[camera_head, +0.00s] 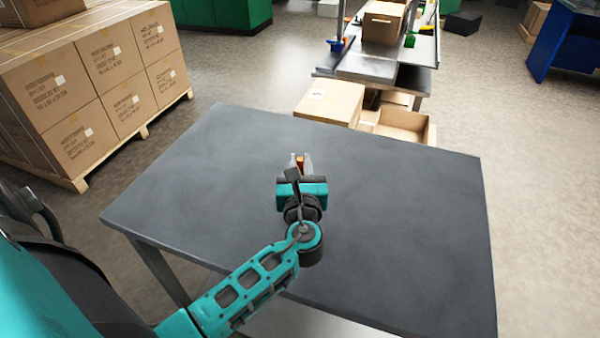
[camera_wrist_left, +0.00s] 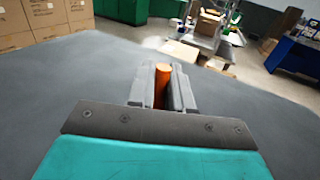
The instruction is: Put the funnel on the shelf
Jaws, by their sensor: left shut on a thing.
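My left gripper (camera_head: 300,160) is over the dark grey table and shut on an orange thing (camera_head: 300,162). In the left wrist view the orange thing (camera_wrist_left: 162,84) stands between the two grey fingers (camera_wrist_left: 161,88); only a narrow strip shows. Its full shape is hidden, so I cannot tell for sure that it is the funnel. I cannot tell whether it touches the table. A metal shelf unit (camera_head: 365,68) stands beyond the far table edge, with a cardboard box (camera_head: 383,22) and small coloured things on it. My right gripper is not in view.
The dark grey table top (camera_head: 400,210) is otherwise clear. Cardboard boxes (camera_head: 330,100) stand between the table and the shelf unit. A pallet of stacked cartons (camera_head: 95,85) is at the left. Open floor (camera_head: 510,120) lies to the right; a blue bench (camera_head: 565,40) stands far right.

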